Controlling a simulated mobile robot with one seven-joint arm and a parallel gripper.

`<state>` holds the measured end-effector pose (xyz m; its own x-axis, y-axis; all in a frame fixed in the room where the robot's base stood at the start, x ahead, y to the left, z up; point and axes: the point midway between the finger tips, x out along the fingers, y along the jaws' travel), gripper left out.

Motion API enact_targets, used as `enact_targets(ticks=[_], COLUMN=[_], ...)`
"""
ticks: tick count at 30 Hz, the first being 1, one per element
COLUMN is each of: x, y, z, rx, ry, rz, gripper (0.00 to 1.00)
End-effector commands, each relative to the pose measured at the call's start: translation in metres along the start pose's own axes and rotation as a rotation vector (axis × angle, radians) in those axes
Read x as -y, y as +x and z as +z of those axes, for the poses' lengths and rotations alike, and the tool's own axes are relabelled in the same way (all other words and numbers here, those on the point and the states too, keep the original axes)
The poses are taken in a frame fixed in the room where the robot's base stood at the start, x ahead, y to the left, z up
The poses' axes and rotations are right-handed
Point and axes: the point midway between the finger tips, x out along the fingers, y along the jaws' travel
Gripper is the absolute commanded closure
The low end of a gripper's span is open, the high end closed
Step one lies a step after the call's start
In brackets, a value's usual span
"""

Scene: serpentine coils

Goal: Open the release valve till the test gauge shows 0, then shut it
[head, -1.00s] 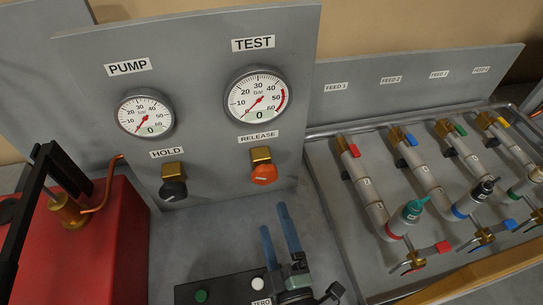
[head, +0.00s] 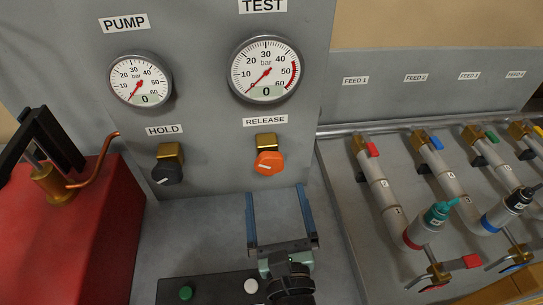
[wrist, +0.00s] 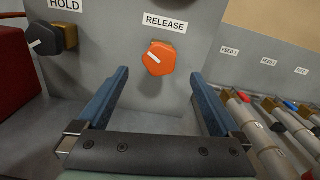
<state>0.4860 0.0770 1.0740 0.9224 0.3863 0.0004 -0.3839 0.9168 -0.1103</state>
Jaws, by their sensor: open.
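The orange release valve knob (head: 268,162) sits on a brass body on the grey panel, under the RELEASE label. Its white mark is tilted, running from upper left to lower right. It also shows in the wrist view (wrist: 159,58). The test gauge (head: 265,70) above it has its needle at the low end, and its readout shows 0. My gripper (head: 276,190) is open and empty, in front of and below the knob. In the wrist view the two blue fingers (wrist: 160,75) stand apart, one to each side of the knob and not touching it.
The pump gauge (head: 140,81) also reads 0. The black hold knob (head: 167,173) is left of the release knob. A green button (head: 186,292) and a white button (head: 251,286) are below. The red pump tank (head: 75,235) is at left, feed pipes (head: 385,190) at right.

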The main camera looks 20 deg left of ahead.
Motion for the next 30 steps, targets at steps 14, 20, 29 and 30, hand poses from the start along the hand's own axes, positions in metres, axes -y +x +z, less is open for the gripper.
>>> enact_targets(ticks=[14,20,29,30], x=[0.0,0.0,0.0,0.0], y=[0.085,0.1,0.103,0.103], z=[0.001,0.0,0.0,0.0], rx=[0.001,0.0,0.0,0.0], ry=[0.003,0.004,0.005,0.005], rz=[0.001,0.0,0.0,0.0], gripper=[0.0,0.0,0.0,0.0])
